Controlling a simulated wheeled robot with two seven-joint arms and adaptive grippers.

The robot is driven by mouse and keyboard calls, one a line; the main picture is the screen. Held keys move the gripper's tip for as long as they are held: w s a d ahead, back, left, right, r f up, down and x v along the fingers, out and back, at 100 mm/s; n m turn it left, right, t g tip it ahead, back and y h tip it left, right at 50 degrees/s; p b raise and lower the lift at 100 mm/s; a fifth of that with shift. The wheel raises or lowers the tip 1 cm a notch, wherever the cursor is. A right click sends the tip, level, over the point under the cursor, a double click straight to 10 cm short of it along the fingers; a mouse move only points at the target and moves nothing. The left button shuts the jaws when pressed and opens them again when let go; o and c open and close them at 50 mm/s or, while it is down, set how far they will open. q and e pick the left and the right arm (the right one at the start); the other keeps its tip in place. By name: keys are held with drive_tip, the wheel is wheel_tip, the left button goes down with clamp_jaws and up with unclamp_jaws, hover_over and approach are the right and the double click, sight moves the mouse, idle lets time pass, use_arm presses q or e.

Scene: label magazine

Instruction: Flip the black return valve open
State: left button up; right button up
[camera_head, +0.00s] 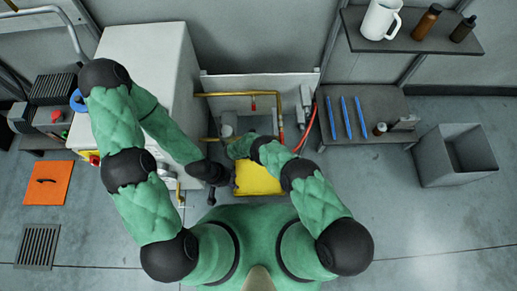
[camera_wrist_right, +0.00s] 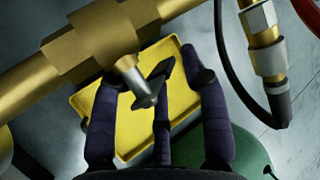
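In the right wrist view, a small black lever (camera_wrist_right: 153,86) sits on a silver stem below a brass pipe fitting (camera_wrist_right: 103,38); I take it for the return valve's handle. My right gripper (camera_wrist_right: 157,80) has its dark fingers spread, with the lever between the outer ones. I cannot tell whether any finger touches it. In the head view the lever is hidden under my right arm. My left gripper (camera_head: 212,179) hangs beside the white cabinet, left of the yellow tray; its fingers are too small and dark to judge.
A yellow tray (camera_head: 257,182) lies below the pipes. A brass pipe (camera_head: 225,94) with red-handled parts runs right of the white cabinet (camera_head: 150,50). A dark bench (camera_head: 368,105) holds blue sticks. A grey bin (camera_head: 433,163) stands right. An orange plate (camera_head: 48,183) lies on the left floor.

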drive_tip(key=shift+s+a, duration=0.1)
drive_tip(key=v, duration=1.1)
drive_tip(key=shift+a+r, duration=0.15)
drive_tip(key=shift+r, duration=0.2)
drive_tip(key=shift+s, duration=0.15)
